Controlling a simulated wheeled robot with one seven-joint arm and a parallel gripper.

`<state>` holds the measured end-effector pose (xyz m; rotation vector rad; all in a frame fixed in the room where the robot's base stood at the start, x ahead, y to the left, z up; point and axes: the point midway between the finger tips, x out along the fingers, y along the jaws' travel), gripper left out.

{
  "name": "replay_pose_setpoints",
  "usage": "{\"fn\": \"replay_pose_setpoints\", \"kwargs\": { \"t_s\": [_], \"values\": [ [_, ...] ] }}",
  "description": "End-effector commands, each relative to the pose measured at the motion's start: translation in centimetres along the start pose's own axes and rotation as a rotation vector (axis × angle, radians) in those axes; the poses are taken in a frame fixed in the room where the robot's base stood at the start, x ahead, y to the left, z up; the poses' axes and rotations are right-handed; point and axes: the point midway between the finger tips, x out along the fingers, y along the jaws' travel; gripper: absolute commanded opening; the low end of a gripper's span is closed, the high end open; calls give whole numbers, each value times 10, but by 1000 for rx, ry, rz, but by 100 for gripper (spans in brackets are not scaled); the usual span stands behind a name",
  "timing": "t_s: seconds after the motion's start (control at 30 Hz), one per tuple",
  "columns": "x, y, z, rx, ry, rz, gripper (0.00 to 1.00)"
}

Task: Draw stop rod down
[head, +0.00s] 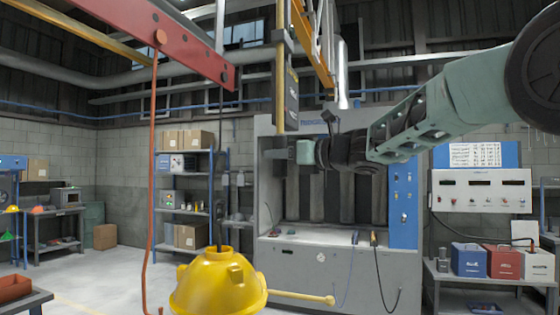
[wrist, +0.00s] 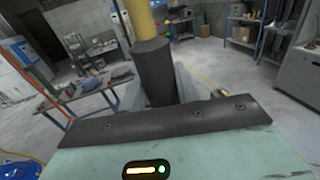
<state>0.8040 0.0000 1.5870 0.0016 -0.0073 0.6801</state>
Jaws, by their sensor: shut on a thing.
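The stop rod (head: 281,70) is a thin yellow vertical rod hanging from above, beside a dark grey box (head: 292,98). My gripper (head: 284,154) is at its lower end, reached from the right by my arm. In the wrist view, the rod's yellow shaft (wrist: 138,20) runs into a thick black grip (wrist: 153,68), which sits between my fingers. My gripper (wrist: 157,92) is shut on this grip. The grip's bottom end is hidden behind my gripper's dark front edge in the wrist view.
A yellow domed hood (head: 218,283) with a side handle hangs below and left of my gripper. A red beam (head: 160,38) and an orange cord (head: 152,180) are to the left. A grey cabinet (head: 340,262) stands behind my gripper. Open floor (head: 110,272) shows at left.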

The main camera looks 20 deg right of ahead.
Motion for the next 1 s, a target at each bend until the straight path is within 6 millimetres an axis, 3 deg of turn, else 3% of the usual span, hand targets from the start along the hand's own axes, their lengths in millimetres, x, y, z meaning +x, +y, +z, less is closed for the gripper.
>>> {"fn": "replay_pose_setpoints", "kwargs": {
  "t_s": [0.23, 0.27, 0.3, 0.33, 0.73, 1.0],
  "values": [
    [0, 0, -7, 2, 14, 0, 0],
    [0, 0, -7, 2, 14, 0, 37],
    [0, 0, -8, 2, 14, 0, 48],
    [0, 0, -7, 2, 14, 0, 53],
    [-8, -1, -6, 0, 8, -1, 53],
    [-61, 0, -8, -1, 5, -2, 53]
  ]
}}
